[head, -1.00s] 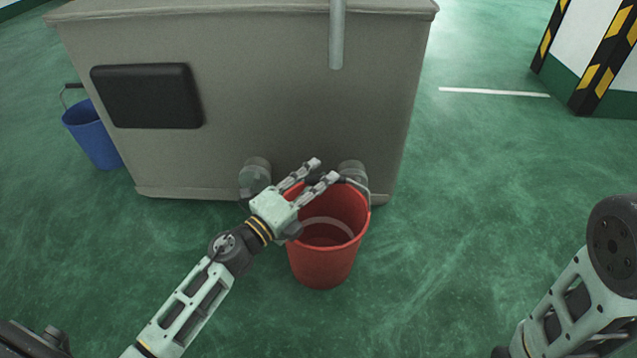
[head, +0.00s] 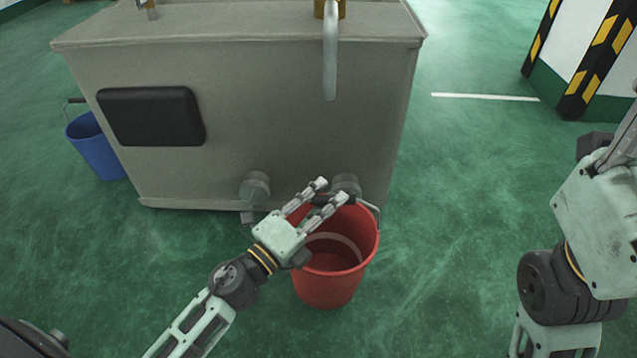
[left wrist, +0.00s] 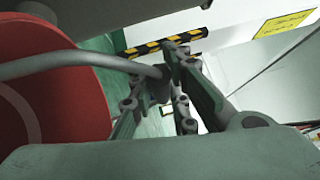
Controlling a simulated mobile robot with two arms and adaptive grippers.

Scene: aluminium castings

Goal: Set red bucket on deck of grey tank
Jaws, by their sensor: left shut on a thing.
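The red bucket (head: 330,285) is upright in front of the grey tank (head: 265,130) in the head view; I cannot tell whether its base touches the floor. My left gripper (head: 328,190) reaches over the bucket's rim and is shut on its handle. In the left wrist view the grey handle (left wrist: 80,65) runs into the closed fingers (left wrist: 172,85), with the red bucket wall (left wrist: 50,90) at the left. The tank's flat deck (head: 235,24) shows at the top of the head view. My right arm shows at the right edge, but its gripper is out of view.
A blue bucket (head: 95,148) stands on the floor left of the tank. A pipe (head: 330,60) hangs over the tank's front edge. Two round fittings, one of them here (head: 255,186), stick out low on its front. A striped pillar (head: 590,65) stands at back right; green floor right of the tank is clear.

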